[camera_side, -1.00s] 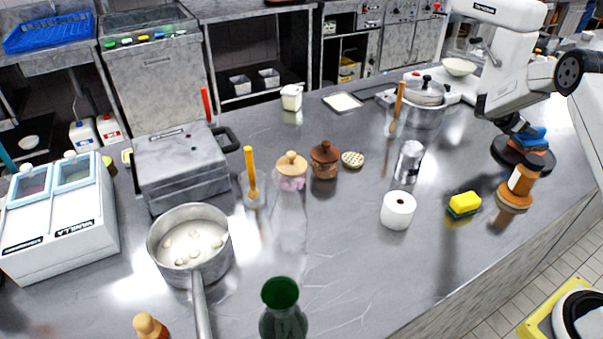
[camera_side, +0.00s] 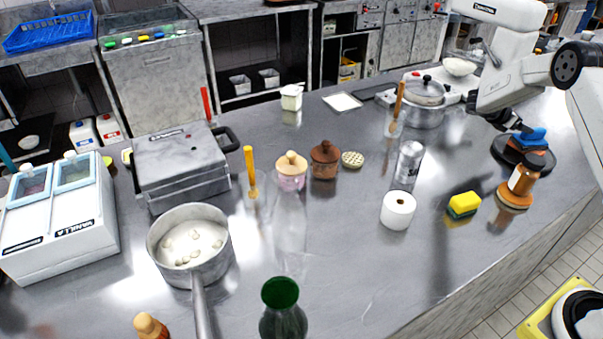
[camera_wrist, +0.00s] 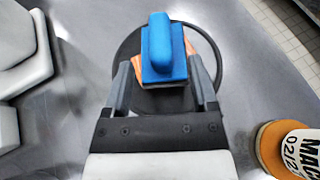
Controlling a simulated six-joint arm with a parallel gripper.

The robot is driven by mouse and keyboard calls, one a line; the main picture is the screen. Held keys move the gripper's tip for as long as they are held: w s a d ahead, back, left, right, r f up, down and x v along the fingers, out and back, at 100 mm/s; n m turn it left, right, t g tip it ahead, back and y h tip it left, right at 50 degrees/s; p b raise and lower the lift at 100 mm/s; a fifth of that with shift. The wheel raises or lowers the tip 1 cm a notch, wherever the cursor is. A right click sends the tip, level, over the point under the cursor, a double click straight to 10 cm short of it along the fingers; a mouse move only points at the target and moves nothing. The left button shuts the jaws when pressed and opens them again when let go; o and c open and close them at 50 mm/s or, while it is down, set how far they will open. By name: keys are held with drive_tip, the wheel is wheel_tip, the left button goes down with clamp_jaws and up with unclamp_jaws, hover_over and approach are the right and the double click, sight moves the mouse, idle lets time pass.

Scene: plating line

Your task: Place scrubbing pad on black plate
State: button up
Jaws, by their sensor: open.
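The scrubbing pad, with a blue handle (camera_wrist: 164,48) and an orange part beneath, sits on the black plate (camera_wrist: 209,43). In the side view the pad (camera_side: 533,135) rests over the plate (camera_side: 500,152) at the right of the counter. My gripper (camera_wrist: 162,75) is open, with one finger on each side of the pad's near end in the wrist view. A gap shows between each finger and the blue handle. In the side view my gripper (camera_side: 515,126) is just left of the pad, and its fingertips are hard to make out.
A yellow-green sponge (camera_side: 465,203), a white roll (camera_side: 397,210) and a can (camera_side: 408,162) stand to the left. A lidded pot (camera_side: 424,100) is behind.

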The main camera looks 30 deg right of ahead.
drive_tip(key=v, duration=0.8)
drive_tip(key=shift+a+r, duration=0.25)
drive_tip(key=shift+a, duration=0.1)
drive_tip(key=shift+w, duration=0.1)
drive_tip(key=s+a+m+t+y, duration=0.2)
drive_tip(key=s+a+m+y, duration=0.2)
drive_tip(key=a, duration=0.8)
drive_tip(key=s+a+f+m+t+y, duration=0.1)
drive_tip(key=s+a+m+t+y, duration=0.2)
drive_tip(key=s+a, duration=0.4)
drive_tip(key=s+a+m+t+y, duration=0.3)
drive_tip(key=s+a+m+y, duration=0.2)
drive_tip(key=a, duration=1.2)
drive_tip(key=shift+s+f+m+y, duration=0.3)
drive_tip(key=shift+s+m, duration=0.15)
drive_tip(key=shift+m, duration=0.25)
